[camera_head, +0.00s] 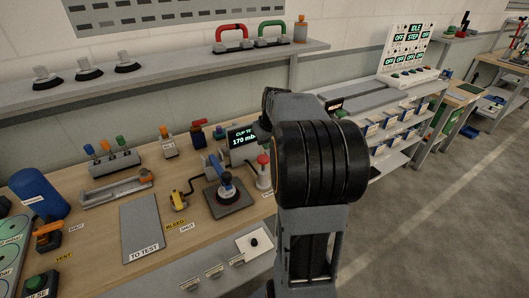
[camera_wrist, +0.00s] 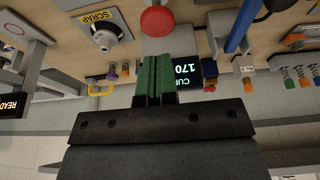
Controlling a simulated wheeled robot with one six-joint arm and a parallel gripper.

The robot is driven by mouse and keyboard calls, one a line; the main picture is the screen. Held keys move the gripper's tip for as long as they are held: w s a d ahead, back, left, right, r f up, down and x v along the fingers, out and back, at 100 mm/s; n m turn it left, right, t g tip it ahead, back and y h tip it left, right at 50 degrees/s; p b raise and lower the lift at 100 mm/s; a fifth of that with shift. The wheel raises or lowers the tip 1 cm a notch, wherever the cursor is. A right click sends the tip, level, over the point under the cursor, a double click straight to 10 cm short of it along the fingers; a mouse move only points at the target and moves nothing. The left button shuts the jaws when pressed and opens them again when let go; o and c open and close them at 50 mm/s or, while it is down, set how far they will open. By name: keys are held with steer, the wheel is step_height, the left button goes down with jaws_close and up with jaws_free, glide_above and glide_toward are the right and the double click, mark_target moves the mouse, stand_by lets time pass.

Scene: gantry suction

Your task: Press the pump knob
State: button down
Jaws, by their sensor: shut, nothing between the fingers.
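The pump has a red round knob (camera_head: 263,159) on top of a pale grey upright body (camera_head: 263,178), standing on the wooden bench just left of my arm. In the wrist view, which is upside down, a red disc (camera_wrist: 158,20) that looks like the knob lies beyond the fingertips. My gripper (camera_wrist: 160,58) has green fingers that are shut together and empty. A gap shows between the fingertips and the knob in that picture; their true distance is hard to tell.
A display reading 170 (camera_head: 243,136) stands behind the pump. A blue-handled suction cup (camera_head: 226,187) on a dark plate is to its left. A yellow device (camera_head: 179,201) and a grey TO TEST plate (camera_head: 143,228) lie farther left. A shelf (camera_head: 180,66) runs above the bench.

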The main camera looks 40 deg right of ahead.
steer(key=shift+v, duration=2.1)
steer(key=shift+b, duration=0.3)
steer(key=shift+d+r+b, duration=0.2)
steer(key=shift+r+b, duration=0.6)
steer(key=shift+r, duration=0.1)
steer(key=shift+d+r+b, duration=0.15)
steer(key=shift+r+b, duration=0.6)
steer(key=shift+r, duration=0.1)
glide_toward(263, 157)
steer(key=x, duration=0.5)
steer(key=shift+w+d, duration=0.1)
steer(key=shift+w, duration=0.05)
steer(key=shift+p+x, duration=0.35)
steer(key=shift+x, duration=0.5)
